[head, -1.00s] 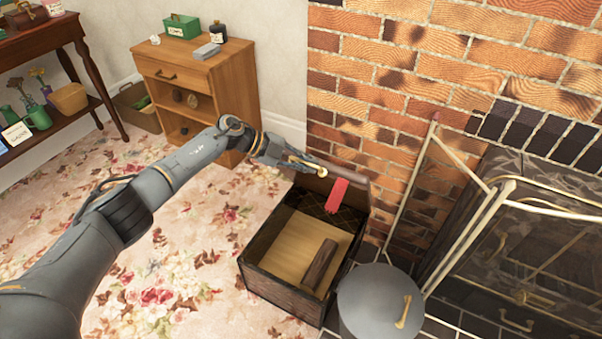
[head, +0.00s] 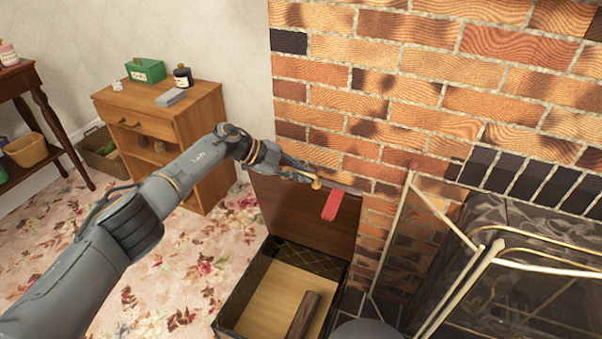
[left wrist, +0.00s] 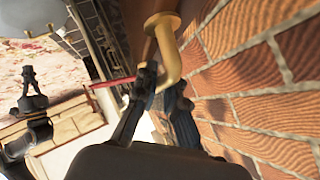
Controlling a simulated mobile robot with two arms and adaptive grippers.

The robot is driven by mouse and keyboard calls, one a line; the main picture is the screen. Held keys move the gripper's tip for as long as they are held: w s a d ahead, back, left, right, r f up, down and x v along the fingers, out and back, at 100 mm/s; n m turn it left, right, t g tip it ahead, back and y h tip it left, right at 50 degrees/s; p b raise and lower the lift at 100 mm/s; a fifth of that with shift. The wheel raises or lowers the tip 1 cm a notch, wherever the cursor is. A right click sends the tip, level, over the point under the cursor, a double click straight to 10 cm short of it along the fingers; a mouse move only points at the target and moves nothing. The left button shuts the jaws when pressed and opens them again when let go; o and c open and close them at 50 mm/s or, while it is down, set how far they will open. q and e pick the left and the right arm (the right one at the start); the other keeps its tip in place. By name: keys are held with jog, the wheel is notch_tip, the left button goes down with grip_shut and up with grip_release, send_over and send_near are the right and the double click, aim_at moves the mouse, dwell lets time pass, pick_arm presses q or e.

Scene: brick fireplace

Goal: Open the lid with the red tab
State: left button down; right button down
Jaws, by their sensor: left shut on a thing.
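The brown wooden lid (head: 290,215) stands raised behind its dark box (head: 237,300), close to the brick wall. Its red tab (head: 330,204) hangs from the lid's top edge.
The brick wall (head: 400,70) is close behind the lid. A fire screen (head: 395,235) stands to the right. A dark log (head: 303,315) lies in the box. A round grey container (head: 368,332) is beside it. A wooden cabinet (head: 205,110) stands behind my left arm.

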pick_arm(q)
jog(key=shift+r, duration=0.1)
jog(key=c, duration=1.4)
grip_release()
jog(key=v, duration=1.2)
